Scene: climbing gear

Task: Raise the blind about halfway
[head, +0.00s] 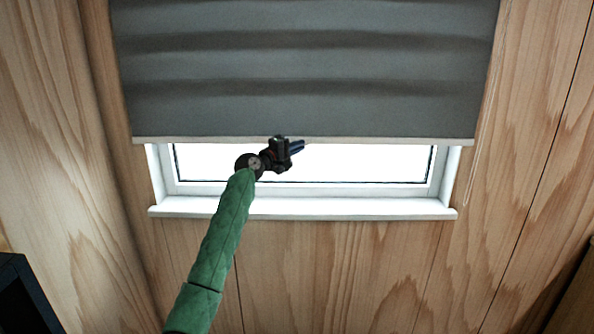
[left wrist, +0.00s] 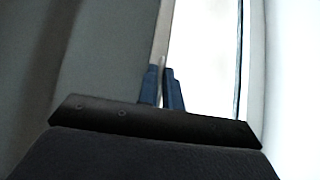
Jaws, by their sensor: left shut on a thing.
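The grey blind (head: 310,75) hangs over the window in the head view, with a pale bottom bar (head: 400,140). Below the bar a strip of bright glass (head: 360,162) shows. My left gripper (head: 298,146) is at the bar, near its middle. In the left wrist view the two blue fingers (left wrist: 162,88) are close together at the end of the pale bar (left wrist: 161,40), shut on it. The grey fabric (left wrist: 105,70) lies left of the fingers there, and the bright glass (left wrist: 203,60) lies right. My right gripper is in neither view.
The white window frame and sill (head: 310,208) stand just below my left gripper. A thin cord (head: 480,130) hangs on the wood wall right of the blind. A dark object (head: 25,295) is at the lower left.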

